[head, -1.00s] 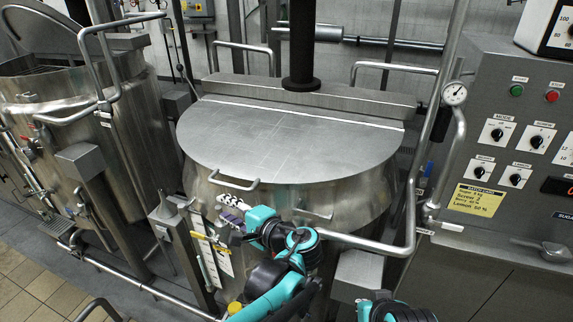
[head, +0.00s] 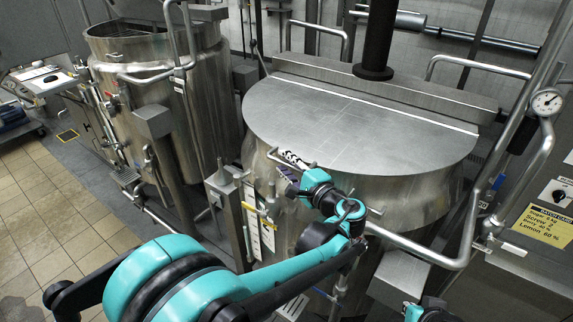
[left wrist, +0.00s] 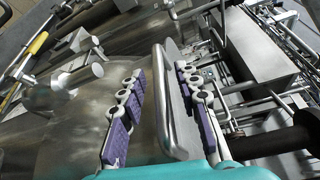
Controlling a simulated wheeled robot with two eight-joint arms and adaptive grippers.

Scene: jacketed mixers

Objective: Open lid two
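The vat in the middle of the head view has a flat, half-round steel lid (head: 365,120), which is closed. A bar handle (head: 273,156) is on its front edge; the handle also shows in the left wrist view (left wrist: 166,115). My left gripper (head: 289,168) is at this handle, reached from the front. In the left wrist view my left gripper (left wrist: 162,72) has its two purple-padded fingers spread, one on each side of the handle. Gaps show between the pads and the bar. My right gripper is not visible.
A second steel vat (head: 165,90) stands at the left with its top open. A bent pipe rail (head: 440,262) runs around the front right of the middle vat, near a gauge (head: 547,102). A black vertical column (head: 379,35) stands behind the lid. Tiled floor (head: 40,215) is clear at the left.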

